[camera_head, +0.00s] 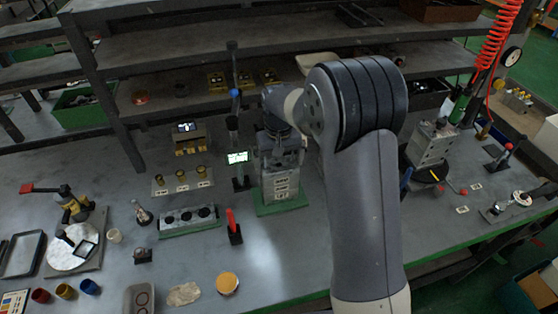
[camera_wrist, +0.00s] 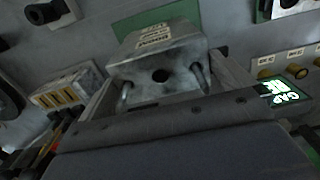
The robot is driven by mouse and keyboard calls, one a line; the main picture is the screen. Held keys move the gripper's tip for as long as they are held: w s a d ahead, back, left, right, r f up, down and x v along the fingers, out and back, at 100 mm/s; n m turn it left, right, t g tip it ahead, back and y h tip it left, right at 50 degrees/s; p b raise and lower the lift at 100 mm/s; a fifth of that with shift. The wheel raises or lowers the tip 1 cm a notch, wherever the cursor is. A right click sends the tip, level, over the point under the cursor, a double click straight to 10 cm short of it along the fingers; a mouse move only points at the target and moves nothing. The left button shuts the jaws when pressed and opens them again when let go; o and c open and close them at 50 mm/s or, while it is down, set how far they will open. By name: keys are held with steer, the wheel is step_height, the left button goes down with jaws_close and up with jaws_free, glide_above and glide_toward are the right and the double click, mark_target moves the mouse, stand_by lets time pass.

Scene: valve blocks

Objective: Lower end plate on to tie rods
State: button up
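The grey valve block stack (camera_head: 281,181) stands upright on a green mat near the middle of the bench, its labelled front face toward the head camera. The wrist view shows the stack (camera_wrist: 153,45) with its label and a grey upper face with a round hole. Two tie rods, a left one (camera_wrist: 125,94) and a right one (camera_wrist: 200,78), stick up from that face. My gripper (camera_wrist: 163,70) is directly above, its two fingers flanking the upper face. I cannot make out the end plate apart from the block, nor whether the fingers press on anything. My arm hides part of the head view.
A screen on a post (camera_head: 238,158) stands close left of the stack. A red-handled tool (camera_head: 233,227) and a block with round holes (camera_head: 189,218) lie to the left. Another grey block (camera_head: 430,144) stands at right. Shelves (camera_head: 200,55) run behind.

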mark_target(279, 165)
step_height(279, 165, up, 11)
steer(key=b, duration=0.1)
stand_by(0.6)
steer(key=shift+f, duration=0.1)
step_height(279, 165, down, 10)
steer(key=shift+p, duration=0.8)
steer(key=shift+r, duration=0.2)
steer(key=shift+f, duration=0.1)
